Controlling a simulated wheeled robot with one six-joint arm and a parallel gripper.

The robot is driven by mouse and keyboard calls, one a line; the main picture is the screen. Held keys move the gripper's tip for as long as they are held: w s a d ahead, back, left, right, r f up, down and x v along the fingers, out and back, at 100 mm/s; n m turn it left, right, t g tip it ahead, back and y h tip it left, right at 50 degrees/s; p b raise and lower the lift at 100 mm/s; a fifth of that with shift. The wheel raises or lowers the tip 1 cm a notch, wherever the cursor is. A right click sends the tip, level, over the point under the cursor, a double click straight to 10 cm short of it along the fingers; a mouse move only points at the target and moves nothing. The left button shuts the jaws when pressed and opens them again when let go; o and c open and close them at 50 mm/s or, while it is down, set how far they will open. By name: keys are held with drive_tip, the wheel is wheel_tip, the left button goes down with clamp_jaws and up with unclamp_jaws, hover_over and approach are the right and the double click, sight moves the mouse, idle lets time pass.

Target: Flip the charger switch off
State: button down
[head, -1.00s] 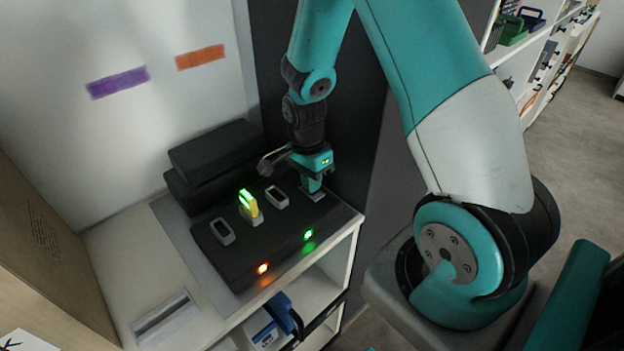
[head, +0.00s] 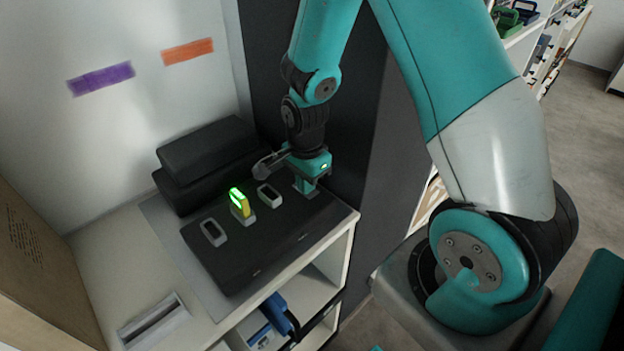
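The black charger (head: 262,252) lies on a white counter, with a row of grey-rimmed slots on top. A yellow device with a lit green top (head: 240,203) stands in one slot; the slots on either side of it (head: 214,232) look empty. The charger's front face shows no lit lamps. My gripper (head: 305,187) points down at the charger's right end, at or just above its top. It hides the switch there, so the switch position cannot be seen. Whether the fingers are open or shut is unclear.
Black stacked boxes (head: 208,158) stand behind the charger against the white wall. A cardboard carton (head: 40,262) stands at the left. A dark panel (head: 345,130) rises close to the right of my gripper. The counter's left part is bare apart from a slotted plate (head: 155,322).

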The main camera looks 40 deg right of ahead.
drive_tip(key=shift+s+f, duration=0.3)
drive_tip(key=shift+f, duration=0.2)
drive_tip(key=shift+w+r, duration=0.1)
drive_tip(key=shift+w, duration=0.7)
drive_tip(key=shift+r+p, duration=0.3)
drive_tip(key=shift+p, duration=0.1)
wheel_tip(320, 180, up, 4)
drive_tip(key=p, duration=0.4)
drive_tip(key=shift+r, duration=0.15)
wheel_tip(320, 180, up, 10)
drive_tip(key=b, duration=0.2)
drive_tip(key=shift+s, duration=0.25)
